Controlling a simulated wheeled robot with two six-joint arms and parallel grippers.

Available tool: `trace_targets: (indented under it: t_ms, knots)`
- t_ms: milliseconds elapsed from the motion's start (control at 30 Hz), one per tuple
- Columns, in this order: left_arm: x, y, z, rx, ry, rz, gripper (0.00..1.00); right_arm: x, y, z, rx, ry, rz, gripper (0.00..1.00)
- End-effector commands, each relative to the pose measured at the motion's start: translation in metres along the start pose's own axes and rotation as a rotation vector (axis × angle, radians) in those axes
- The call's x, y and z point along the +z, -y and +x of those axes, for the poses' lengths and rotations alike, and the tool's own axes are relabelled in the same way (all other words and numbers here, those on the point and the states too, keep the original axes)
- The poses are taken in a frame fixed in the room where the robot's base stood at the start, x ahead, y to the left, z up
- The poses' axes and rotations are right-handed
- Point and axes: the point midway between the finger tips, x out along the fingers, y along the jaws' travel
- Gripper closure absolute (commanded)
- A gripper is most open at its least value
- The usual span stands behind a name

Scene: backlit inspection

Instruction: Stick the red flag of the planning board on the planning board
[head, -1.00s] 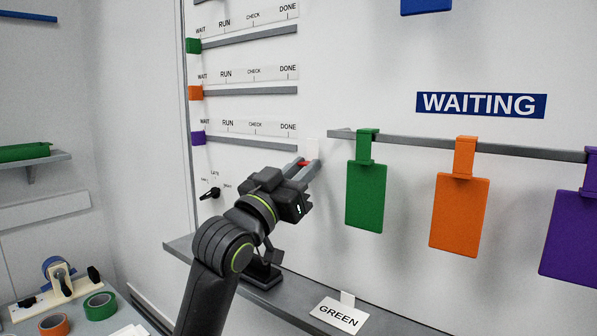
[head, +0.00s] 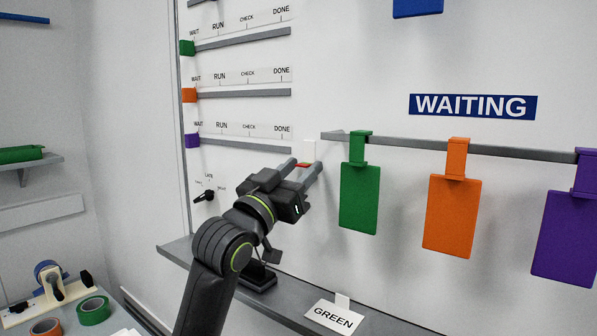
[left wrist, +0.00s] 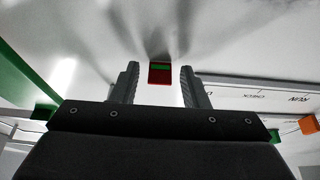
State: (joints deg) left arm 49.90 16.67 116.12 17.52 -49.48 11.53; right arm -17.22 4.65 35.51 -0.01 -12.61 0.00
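The planning board (head: 240,112) is the white upright surface with WAIT, RUN, CHECK and DONE rows. The small red flag (head: 303,165) is at the board, just below a small white tab (head: 309,148). In the left wrist view the red flag (left wrist: 160,76), with a green strip on it, sits between the fingertips with a gap on both sides. My left gripper (head: 301,167) is open around it, with its fingers pointing at the board. It also shows open in the left wrist view (left wrist: 160,82). Whether the flag touches the board is hard to tell. My right gripper is not in view.
Right of the gripper, a green tag (head: 359,198), an orange tag (head: 451,215) and a purple tag (head: 566,238) hang on a grey rail (head: 400,143). A ledge (head: 290,296) with a GREEN card (head: 333,316) runs below. A black knob (head: 204,196) is to the left.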

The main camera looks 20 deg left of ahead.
Motion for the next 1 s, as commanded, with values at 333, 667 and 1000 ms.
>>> trace_targets:
  t_ms: [333,667,1000]
  knots:
    - [0.0,0.0,-0.002,0.0,0.0,0.001,0.53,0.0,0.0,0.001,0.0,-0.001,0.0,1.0]
    - [0.004,0.001,-0.05,-0.001,-0.002,0.006,0.53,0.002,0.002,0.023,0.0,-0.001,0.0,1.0]
    - [0.003,0.0,-0.123,0.0,0.0,0.008,0.53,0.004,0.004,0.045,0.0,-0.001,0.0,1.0]
